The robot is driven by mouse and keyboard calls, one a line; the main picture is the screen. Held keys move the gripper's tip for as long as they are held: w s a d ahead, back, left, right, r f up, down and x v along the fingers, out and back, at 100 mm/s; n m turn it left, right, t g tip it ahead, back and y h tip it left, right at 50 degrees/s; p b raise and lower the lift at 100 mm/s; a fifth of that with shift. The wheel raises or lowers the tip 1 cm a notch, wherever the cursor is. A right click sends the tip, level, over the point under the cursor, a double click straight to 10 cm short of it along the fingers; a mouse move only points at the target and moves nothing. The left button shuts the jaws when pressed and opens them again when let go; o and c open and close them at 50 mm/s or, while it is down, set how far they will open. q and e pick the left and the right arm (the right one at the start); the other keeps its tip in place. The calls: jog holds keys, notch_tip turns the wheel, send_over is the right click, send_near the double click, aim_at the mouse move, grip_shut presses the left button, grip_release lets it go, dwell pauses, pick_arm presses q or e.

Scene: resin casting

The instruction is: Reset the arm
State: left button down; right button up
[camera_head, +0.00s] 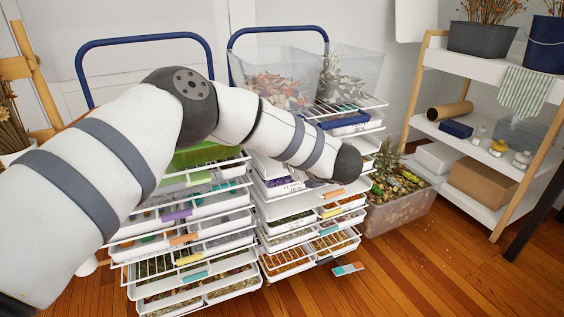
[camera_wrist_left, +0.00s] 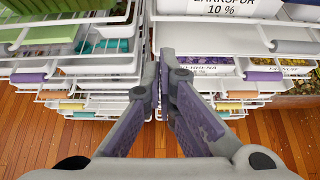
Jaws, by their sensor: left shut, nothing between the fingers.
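My left arm (camera_head: 120,145) comes in from the left in the head view and reaches across the front of two drawer racks. Its dark wrist end (camera_head: 348,163) is by the right rack. My left gripper (camera_wrist_left: 161,85) shows in the left wrist view, pointing forward at the gap between the racks. Its two purple-padded fingers are together at the tips, with nothing between them. The gripper itself is not clear in the head view. My right gripper is in neither view.
The left rack (camera_head: 190,292) and right rack (camera_head: 312,262) hold labelled trays on wire shelves. Clear bins (camera_head: 350,70) stand on top. A plant-filled tub (camera_head: 395,215) and a wooden shelf unit (camera_head: 478,192) are at the right. The front right floor (camera_head: 460,285) is largely clear.

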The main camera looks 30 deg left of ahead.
pick_arm(q)
jog(key=s+d+f+m+t+h+p, duration=0.25)
jog(key=s+d+f+m, duration=0.55)
jog(key=m, duration=0.6)
jog(key=s+d+f+m+g+h, duration=0.3)
jog(key=s+f+m+h, duration=0.3)
jog(key=s+f+m, duration=0.75)
jog(key=s+a+m+g, duration=0.1)
jog(key=s+m+g, duration=0.2)
jog(key=s+m, duration=0.3)
jog(key=s+a+r+m+g+h+p, duration=0.1)
jog(key=s+m+g, duration=0.2)
jog(key=s, duration=1.4)
jog(key=s+a+r+m+g+p, duration=0.1)
jog(key=s+m+g, duration=0.2)
jog(key=s+m, duration=0.7)
jog(key=shift+s+a+r, duration=0.25)
jog(key=shift+s+a, duration=0.1)
jog(key=shift+s, duration=0.75)
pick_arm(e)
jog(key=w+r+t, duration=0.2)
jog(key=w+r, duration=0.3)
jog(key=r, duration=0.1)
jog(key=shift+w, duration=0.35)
